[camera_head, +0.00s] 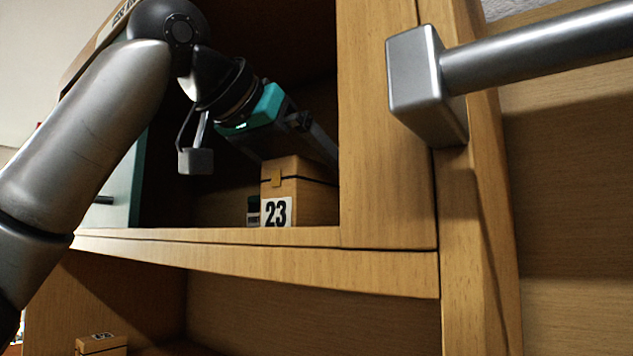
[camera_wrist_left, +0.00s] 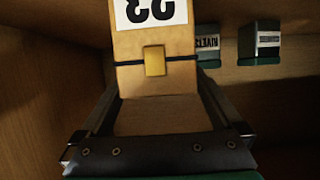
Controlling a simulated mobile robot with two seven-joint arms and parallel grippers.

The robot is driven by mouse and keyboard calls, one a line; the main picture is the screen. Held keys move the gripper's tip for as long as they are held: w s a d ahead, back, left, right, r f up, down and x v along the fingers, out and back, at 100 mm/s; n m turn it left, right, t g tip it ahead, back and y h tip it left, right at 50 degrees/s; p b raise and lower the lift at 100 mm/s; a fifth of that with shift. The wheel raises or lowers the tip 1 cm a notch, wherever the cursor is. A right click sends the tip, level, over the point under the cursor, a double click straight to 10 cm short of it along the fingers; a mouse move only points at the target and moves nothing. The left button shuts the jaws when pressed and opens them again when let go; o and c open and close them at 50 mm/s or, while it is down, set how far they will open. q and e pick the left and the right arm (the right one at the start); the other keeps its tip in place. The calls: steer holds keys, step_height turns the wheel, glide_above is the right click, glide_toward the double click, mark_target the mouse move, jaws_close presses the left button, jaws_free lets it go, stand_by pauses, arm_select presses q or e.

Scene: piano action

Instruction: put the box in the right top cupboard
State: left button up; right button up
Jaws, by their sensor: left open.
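The box (camera_head: 300,190) is tan, with a dark band, a clasp and a white "23" label. It stands upright on the floor of the upper cupboard (camera_head: 390,190), at the right side of the opening. My left gripper (camera_head: 283,148) reaches into this cupboard from the left, just above the box. In the left wrist view the box (camera_wrist_left: 155,75) shows upside down between the two spread fingers. The jaws are open; whether a finger touches the box I cannot tell. My right gripper is in neither view.
A small dark labelled container (camera_head: 253,211) stands left of the box. The wrist view shows two dark labelled containers, one (camera_wrist_left: 208,46) nearer the box, another (camera_wrist_left: 260,42) farther right. A metal handle (camera_head: 425,85) juts out at right. Another tan box (camera_head: 101,345) sits below.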

arm_select(q)
steer(key=b+v, duration=0.1)
steer(key=v, duration=0.8)
steer(key=shift+s+a+b, duration=0.2)
steer(key=shift+s+b, duration=0.1)
steer(key=shift+b, duration=0.05)
stand_by(0.7)
